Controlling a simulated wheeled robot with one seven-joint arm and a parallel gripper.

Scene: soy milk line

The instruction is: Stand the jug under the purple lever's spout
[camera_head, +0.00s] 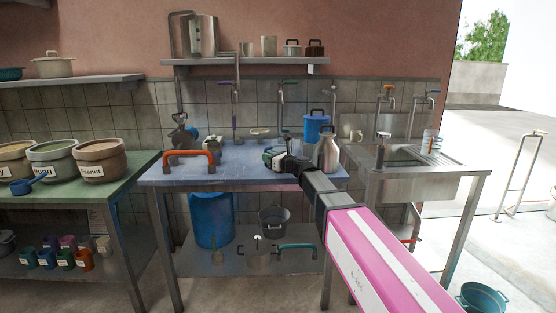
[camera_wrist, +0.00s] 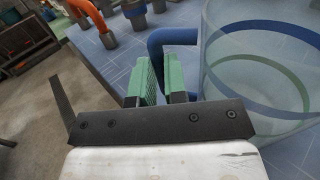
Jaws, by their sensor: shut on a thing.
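The jug (camera_wrist: 255,75) is clear with blue bands and a blue handle (camera_wrist: 172,37). It fills the right of the wrist view. My gripper (camera_wrist: 156,82) has green pads, shut on the handle, with the jug to their right. In the head view my gripper (camera_head: 273,157) is over the blue table, and the jug (camera_head: 285,141) is small and partly hidden behind it. The purple lever (camera_head: 225,84) is on a tap pipe at the back wall, left of my gripper. I cannot tell whether the jug touches the table.
The blue table (camera_head: 225,178) has an orange rail (camera_head: 190,154) at its left. A metal bottle (camera_head: 328,155) stands right of my gripper, with a blue container (camera_head: 317,128) behind it. A green-lever tap (camera_head: 287,84) stands right of the purple one. A sink (camera_head: 400,158) is further right.

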